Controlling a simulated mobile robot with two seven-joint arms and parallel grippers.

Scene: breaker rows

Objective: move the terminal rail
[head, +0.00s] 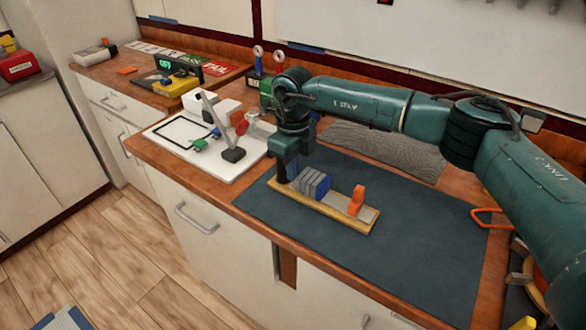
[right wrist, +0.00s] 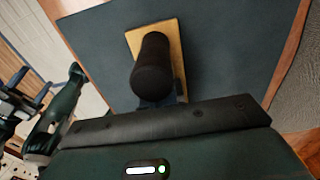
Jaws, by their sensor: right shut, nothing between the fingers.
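The terminal rail is a pale wooden strip (head: 335,214) lying on the dark blue-grey mat (head: 420,235). It carries several grey blocks (head: 306,180), a blue block (head: 321,187) and an upright orange piece (head: 357,200). My right gripper (head: 284,175) points down at the rail's left end, shut and empty. Whether its tips touch the wood I cannot tell. In the right wrist view the dark fingers (right wrist: 152,65) stand in front of the wooden strip (right wrist: 134,40) and hide most of it.
A white board (head: 225,168) with small parts and a grey lever tool (head: 212,112) lies left of the mat. A grey textured pad (head: 385,147) is behind the mat, and an orange loop (head: 488,217) is at right. The mat's front right is clear.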

